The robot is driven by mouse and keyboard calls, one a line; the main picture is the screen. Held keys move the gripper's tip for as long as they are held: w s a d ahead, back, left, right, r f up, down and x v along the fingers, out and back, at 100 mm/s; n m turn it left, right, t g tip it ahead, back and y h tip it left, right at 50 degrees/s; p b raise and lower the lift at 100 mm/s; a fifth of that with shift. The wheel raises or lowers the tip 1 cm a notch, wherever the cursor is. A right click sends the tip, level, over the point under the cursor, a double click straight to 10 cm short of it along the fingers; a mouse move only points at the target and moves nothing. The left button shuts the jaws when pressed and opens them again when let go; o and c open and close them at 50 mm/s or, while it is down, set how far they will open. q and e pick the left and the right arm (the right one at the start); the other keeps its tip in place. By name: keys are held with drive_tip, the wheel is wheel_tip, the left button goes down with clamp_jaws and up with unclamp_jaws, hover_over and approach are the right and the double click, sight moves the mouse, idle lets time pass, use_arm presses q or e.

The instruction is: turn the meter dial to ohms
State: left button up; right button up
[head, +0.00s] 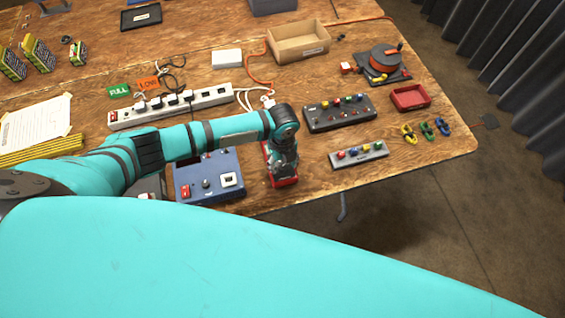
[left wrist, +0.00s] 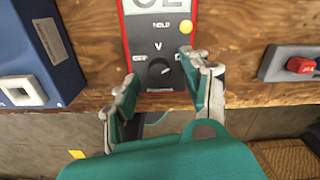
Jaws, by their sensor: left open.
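The red and black meter (left wrist: 141,38) lies on the wooden table near its front edge. In the head view its red case (head: 286,182) is mostly hidden under my left gripper. Its round black dial (left wrist: 160,71) sits below a printed V, with a label at the left reading like OFF. The label at the right is partly covered by a finger, and I cannot tell clearly where the dial points. My left gripper (left wrist: 159,67) is open, its fingers on either side of the dial; contact with the dial is not visible. My right gripper is not in view.
A blue box (head: 209,176) stands left of the meter, and a grey button strip (head: 343,159) lies right of it. A dark button panel (head: 322,116) and a white power strip (head: 152,115) are behind. The table's front edge is close to the meter.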

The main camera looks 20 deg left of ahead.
sight(282, 167)
use_arm(q)
wheel_tip(282, 167, up, 11)
idle(0.3)
idle(0.5)
